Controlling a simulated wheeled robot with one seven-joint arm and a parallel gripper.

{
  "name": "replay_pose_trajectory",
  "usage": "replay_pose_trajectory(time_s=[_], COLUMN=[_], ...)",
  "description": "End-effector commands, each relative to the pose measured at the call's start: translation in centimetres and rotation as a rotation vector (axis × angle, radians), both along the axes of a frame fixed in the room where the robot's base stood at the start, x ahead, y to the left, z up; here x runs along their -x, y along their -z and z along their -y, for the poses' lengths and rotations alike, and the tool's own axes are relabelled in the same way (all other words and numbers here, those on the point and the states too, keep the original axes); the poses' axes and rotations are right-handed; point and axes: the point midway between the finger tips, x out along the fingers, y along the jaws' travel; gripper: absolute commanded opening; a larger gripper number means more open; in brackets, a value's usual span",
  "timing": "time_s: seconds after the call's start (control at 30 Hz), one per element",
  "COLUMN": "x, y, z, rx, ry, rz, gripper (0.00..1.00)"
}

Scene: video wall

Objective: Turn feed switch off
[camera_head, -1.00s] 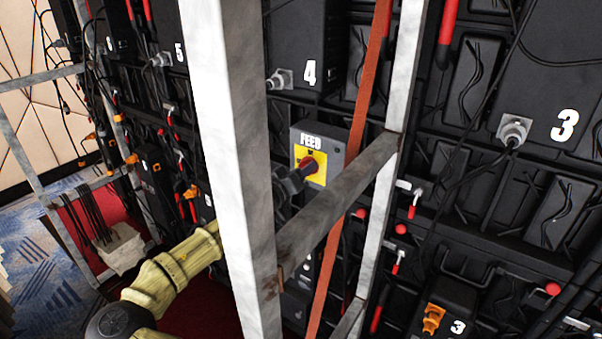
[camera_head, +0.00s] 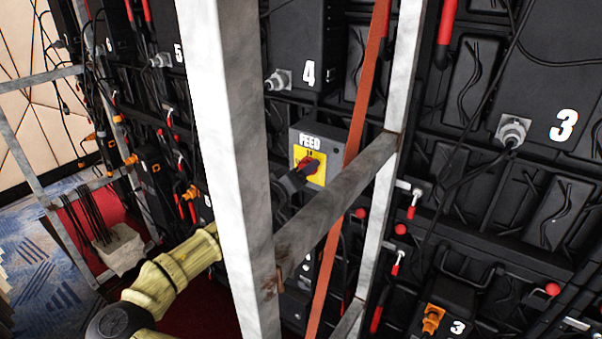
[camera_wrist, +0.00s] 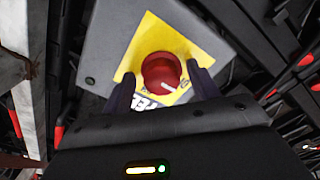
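The feed switch is a grey box (camera_head: 333,144) labelled FEED, with a yellow plate (camera_head: 319,178) and a red rotary knob (camera_head: 311,166). It is behind the metal frame in the head view. In the wrist view the red knob (camera_wrist: 160,72) has a white mark pointing toward the lower right of the picture. My gripper (camera_wrist: 164,88) is open, with one dark finger on each side of the knob and narrow gaps showing. In the head view my gripper (camera_head: 298,176) is at the knob's lower left, partly hidden by the frame.
A metal upright (camera_head: 225,150) and a diagonal bar (camera_head: 335,200) stand close to my arm. An orange strap (camera_head: 330,255) runs beside the box. Black panels with cables and red handles fill the wall.

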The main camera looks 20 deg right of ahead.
Motion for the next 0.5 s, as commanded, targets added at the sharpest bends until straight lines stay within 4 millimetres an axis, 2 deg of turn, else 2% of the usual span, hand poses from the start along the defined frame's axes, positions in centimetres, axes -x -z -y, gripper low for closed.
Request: replay_pose_trajectory(time_s=[0.27,0.5], x=[0.0,1.2], y=[-0.1,0.0], z=[-0.3,-2.3], rx=[0.001,0.001], ry=[-0.005,-0.009], rz=[0.003,0.004], gripper=[0.60,0.60])
